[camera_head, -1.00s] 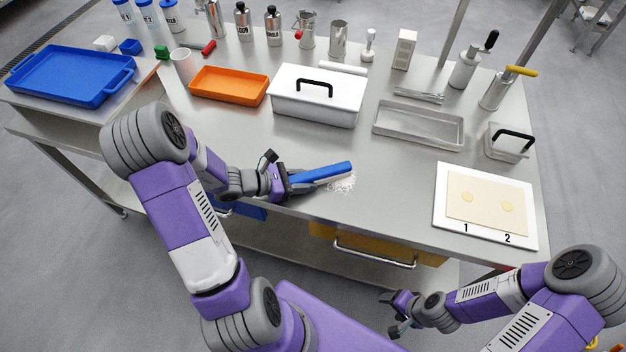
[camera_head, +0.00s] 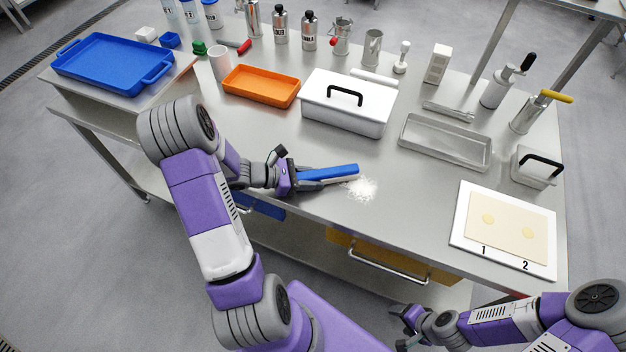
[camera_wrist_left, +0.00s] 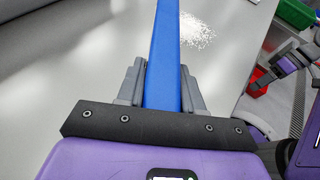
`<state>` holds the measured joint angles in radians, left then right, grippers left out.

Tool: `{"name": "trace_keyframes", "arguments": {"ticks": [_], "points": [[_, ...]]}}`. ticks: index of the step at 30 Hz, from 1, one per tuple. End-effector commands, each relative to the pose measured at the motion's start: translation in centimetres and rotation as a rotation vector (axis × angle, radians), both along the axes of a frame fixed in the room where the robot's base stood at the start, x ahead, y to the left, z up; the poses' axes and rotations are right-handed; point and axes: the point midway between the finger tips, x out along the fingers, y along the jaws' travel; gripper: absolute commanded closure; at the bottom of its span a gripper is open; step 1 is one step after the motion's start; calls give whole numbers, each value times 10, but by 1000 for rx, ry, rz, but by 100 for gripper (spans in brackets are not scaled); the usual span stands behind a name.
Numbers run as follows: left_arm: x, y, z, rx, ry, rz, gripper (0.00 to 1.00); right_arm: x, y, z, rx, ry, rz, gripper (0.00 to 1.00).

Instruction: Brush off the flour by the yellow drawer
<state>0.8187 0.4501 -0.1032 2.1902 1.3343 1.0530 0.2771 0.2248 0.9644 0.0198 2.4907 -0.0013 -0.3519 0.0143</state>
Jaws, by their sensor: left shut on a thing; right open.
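My left gripper (camera_head: 300,178) is shut on a blue brush (camera_head: 335,171) just above the steel table near its front edge. The brush points right; its bristles are hard to make out. A patch of white flour (camera_head: 362,188) lies on the table just right of the brush tip. In the left wrist view the blue brush (camera_wrist_left: 167,60) stands between the fingers, with the flour (camera_wrist_left: 196,30) to its right. The yellow drawer (camera_head: 385,258) with a metal handle is under the front edge, below the flour. My right gripper (camera_head: 402,328) is open and empty, low in front of the table.
A white board with dough (camera_head: 453,232) lies to the right of the flour. A white lidded box (camera_head: 340,118), an orange tray (camera_head: 262,86) and a metal tray (camera_head: 445,145) stand behind. A blue drawer (camera_head: 262,207) is at left. The table around the flour is clear.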

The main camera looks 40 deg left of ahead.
Motion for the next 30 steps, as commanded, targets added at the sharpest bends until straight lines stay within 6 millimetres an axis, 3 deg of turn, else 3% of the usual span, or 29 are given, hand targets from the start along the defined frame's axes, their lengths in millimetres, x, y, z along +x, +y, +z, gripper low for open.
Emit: {"name": "trace_keyframes", "arguments": {"ticks": [8,30], "points": [[7,-6,-2,-1,-1,-2,95,0,0,-3,0,0,0,34],[18,-62,-6,-1,5,-9,95,0,0,-21,0,0,0,34]]}}
